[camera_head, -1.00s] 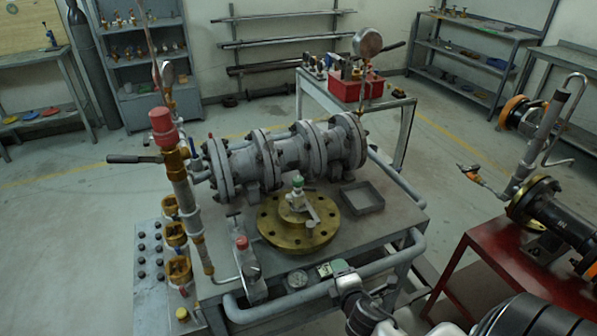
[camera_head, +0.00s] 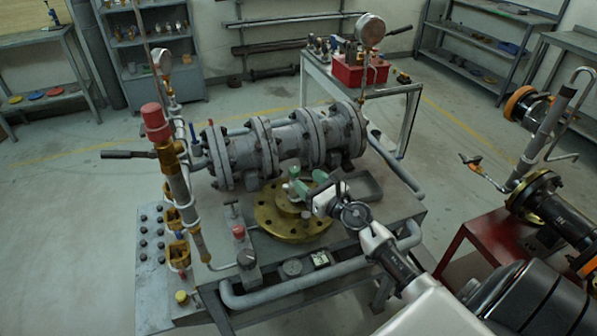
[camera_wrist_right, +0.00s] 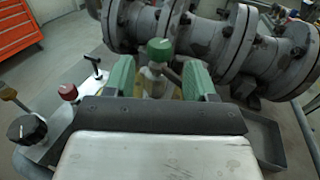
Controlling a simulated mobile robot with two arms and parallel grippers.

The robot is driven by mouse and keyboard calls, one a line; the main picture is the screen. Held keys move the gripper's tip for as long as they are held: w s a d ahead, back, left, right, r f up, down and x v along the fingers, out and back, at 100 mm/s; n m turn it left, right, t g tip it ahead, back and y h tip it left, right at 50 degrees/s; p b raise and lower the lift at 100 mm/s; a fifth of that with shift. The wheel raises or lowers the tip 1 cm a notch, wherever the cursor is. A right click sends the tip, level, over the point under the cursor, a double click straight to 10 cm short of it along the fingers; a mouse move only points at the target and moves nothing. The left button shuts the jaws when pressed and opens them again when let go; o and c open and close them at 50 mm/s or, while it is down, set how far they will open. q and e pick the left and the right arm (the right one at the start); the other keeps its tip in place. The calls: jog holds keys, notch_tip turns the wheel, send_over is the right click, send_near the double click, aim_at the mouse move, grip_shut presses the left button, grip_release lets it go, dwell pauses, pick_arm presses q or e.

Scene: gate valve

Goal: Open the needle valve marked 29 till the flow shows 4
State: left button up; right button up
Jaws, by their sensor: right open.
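A small valve with a green knob (camera_head: 294,172) stands on the round brass flange (camera_head: 268,226) on the bench. In the right wrist view its green knob (camera_wrist_right: 160,50) shows between my two fingers, with free space on both sides. My right gripper (camera_head: 309,183) is open, its green fingertips close to this valve; whether they reach around its stem I cannot tell. A valve with a red knob (camera_head: 239,231) and one with a black knob (camera_head: 246,258) stand to the left. A small display box (camera_head: 320,259) sits at the bench front, its reading too small. No number 29 is legible.
A large grey flanged pipe body (camera_head: 285,143) lies behind the flange. A grey tray (camera_head: 367,187) is right of it, beside my right arm. A tall pipe with a red cap (camera_head: 155,120) and a lever stands left.

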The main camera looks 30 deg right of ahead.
aim_at(299, 172)
jog(key=shift+w+a, duration=0.15)
jog(key=shift+w, duration=1.05)
jog(key=shift+w+a, duration=0.1)
jog(key=shift+w, duration=1.05)
jog(key=c, duration=0.9)
jog(key=shift+d+f+b, duration=0.1)
jog(key=shift+f+b, duration=0.05)
jog(key=shift+b, duration=0.35)
jog(key=n+g+y+b, duration=0.1)
jog(key=y+b, duration=0.1)
jog(key=b, duration=0.2)
jog(key=n+y+b, duration=0.2)
jog(key=y+b, duration=0.1)
jog(key=b, duration=0.1)
jog(key=n+g+y+b, duration=0.1)
jog(key=n+y+b, duration=0.1)
jog(key=b, duration=0.3)
jog(key=shift+w+d+f+g, duration=0.1)
jog(key=shift+d+f+g, duration=0.05)
jog(key=shift+d+g, duration=0.15)
jog(key=shift+y, duration=0.4)
jog(key=shift+r, duration=0.25)
